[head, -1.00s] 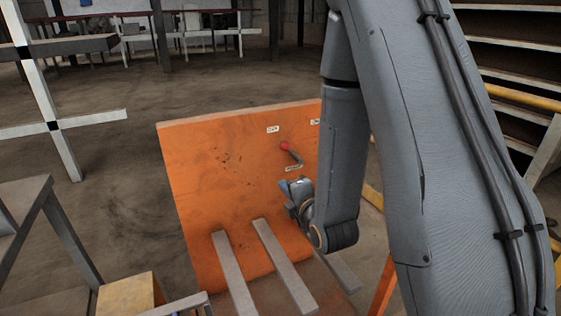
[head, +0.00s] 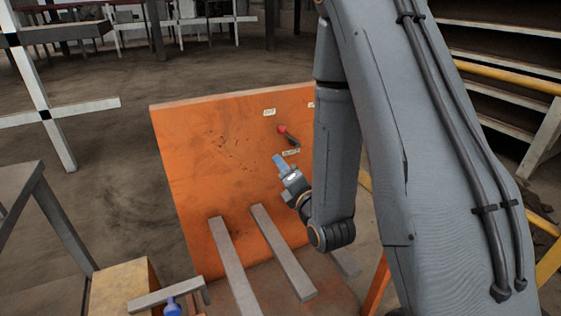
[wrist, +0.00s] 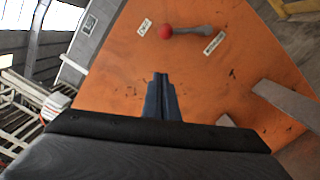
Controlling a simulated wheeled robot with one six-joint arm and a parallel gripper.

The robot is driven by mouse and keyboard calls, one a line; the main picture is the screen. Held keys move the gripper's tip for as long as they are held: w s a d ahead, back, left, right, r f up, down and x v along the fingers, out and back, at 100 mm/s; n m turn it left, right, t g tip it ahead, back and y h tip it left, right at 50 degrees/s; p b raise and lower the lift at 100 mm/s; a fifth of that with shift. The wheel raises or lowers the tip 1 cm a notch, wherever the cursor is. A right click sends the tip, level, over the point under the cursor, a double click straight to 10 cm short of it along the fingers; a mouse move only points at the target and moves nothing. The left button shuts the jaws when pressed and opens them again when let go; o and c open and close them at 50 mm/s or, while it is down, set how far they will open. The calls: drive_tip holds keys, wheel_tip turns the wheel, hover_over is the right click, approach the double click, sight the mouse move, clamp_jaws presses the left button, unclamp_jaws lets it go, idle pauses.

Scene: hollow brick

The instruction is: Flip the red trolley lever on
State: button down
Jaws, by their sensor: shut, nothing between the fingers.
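The red lever (head: 282,129) is a red ball knob on a dark grey arm, mounted on the upright orange panel (head: 205,150) of the trolley. In the head view its knob points up and left. In the wrist view the red knob (wrist: 165,31) is at the upper middle, with its grey arm running to the right. My gripper (head: 278,160) is shut and empty, below and slightly left of the lever in the head view. The wrist view shows its blue-grey fingers (wrist: 161,84) together, pointing at the panel below the knob, apart from the lever.
Small white labels sit above the lever (head: 269,112) and below it (head: 291,153). Grey bars (head: 283,252) stick out low in front of the panel. A yellow block (head: 122,288) and a grey frame stand at the lower left. Yellow rails and shelves are at the right.

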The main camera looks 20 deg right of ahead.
sight(287, 134)
drive_tip(key=w+d+r, duration=0.2)
drive_tip(key=w, duration=0.8)
drive_tip(key=shift+w, duration=0.15)
drive_tip(key=shift+a+r, duration=0.1)
drive_tip(key=shift+a, duration=0.1)
